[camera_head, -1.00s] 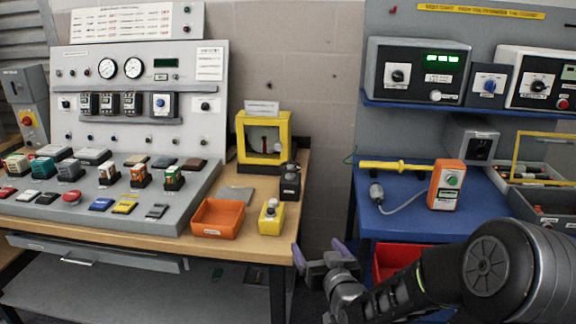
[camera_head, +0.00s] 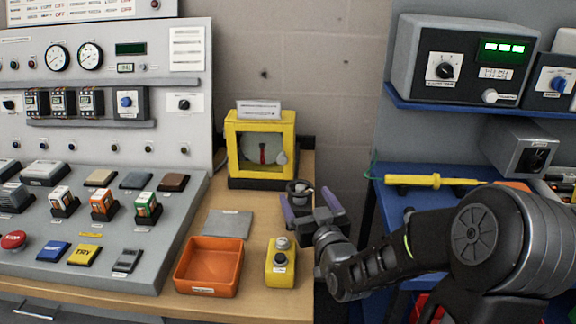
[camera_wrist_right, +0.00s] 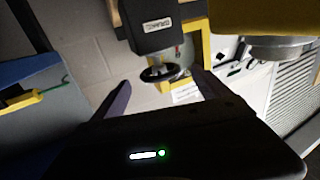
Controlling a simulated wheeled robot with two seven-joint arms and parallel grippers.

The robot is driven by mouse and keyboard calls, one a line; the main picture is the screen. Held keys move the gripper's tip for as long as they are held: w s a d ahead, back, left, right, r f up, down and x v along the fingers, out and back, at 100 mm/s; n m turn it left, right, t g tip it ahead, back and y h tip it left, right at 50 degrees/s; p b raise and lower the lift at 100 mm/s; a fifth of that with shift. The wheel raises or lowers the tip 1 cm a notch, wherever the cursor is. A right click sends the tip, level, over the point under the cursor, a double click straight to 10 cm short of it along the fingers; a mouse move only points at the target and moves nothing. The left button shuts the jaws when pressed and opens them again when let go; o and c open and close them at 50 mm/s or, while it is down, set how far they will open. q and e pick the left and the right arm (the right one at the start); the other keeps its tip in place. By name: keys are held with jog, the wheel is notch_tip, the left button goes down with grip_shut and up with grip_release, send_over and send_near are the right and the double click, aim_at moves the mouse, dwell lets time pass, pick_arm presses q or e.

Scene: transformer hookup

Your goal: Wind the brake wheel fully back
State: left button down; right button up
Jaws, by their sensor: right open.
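The brake wheel (camera_wrist_right: 158,74) is a small black handwheel on a dark box with a white label (camera_wrist_right: 158,25). In the head view the dark wheel unit (camera_head: 298,188) stands near the right edge of the wooden bench, partly hidden by my right gripper (camera_head: 311,208). My right gripper is open, its two purple fingers apart. In the right wrist view the wheel shows ahead, between the fingertips (camera_wrist_right: 160,85), with a gap around it; I cannot tell any contact. The wheel's winding position is not readable. My left gripper is not in view.
A yellow-framed box (camera_head: 261,145) with a red pointer stands behind the wheel. A yellow button box (camera_head: 281,265) and an orange tray (camera_head: 208,266) are nearby on the bench. A blue table (camera_head: 392,208) with a yellow-handled tool (camera_head: 432,180) lies to the right.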

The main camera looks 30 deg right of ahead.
aim_at(297, 180)
jog(key=shift+w+d+r, duration=0.1)
jog(key=shift+w, duration=0.15)
jog(key=shift+s, duration=0.1)
jog(key=shift+p+x, duration=0.45)
jog(key=shift+x, duration=3.4)
jog(key=shift+c, duration=0.4)
jog(key=c, duration=1.3)
